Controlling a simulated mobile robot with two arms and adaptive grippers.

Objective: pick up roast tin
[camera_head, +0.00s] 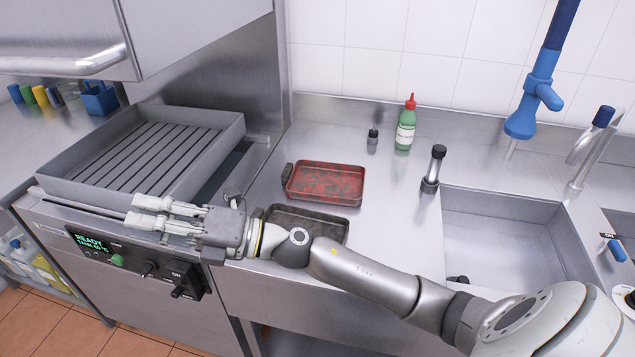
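Two shallow rectangular tins lie on the steel counter right of the grill; which one is the roast tin I cannot tell. The red tin (325,182) has a mottled red inside and a dark rim. A dark grey tin (318,222) lies in front of it, partly hidden by my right arm. My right gripper (133,210) is over the front edge of the grill, left of both tins and apart from them. Its two fingers point left with a gap between them, and nothing shows in it. My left gripper is out of view.
The slatted grill (155,155) has a raised grey rim and a control panel (130,262) below. A green bottle (405,127), a small dark-capped shaker (373,140) and a black-topped cylinder (433,170) stand on the counter. A sink (510,235) lies right. Counter between is clear.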

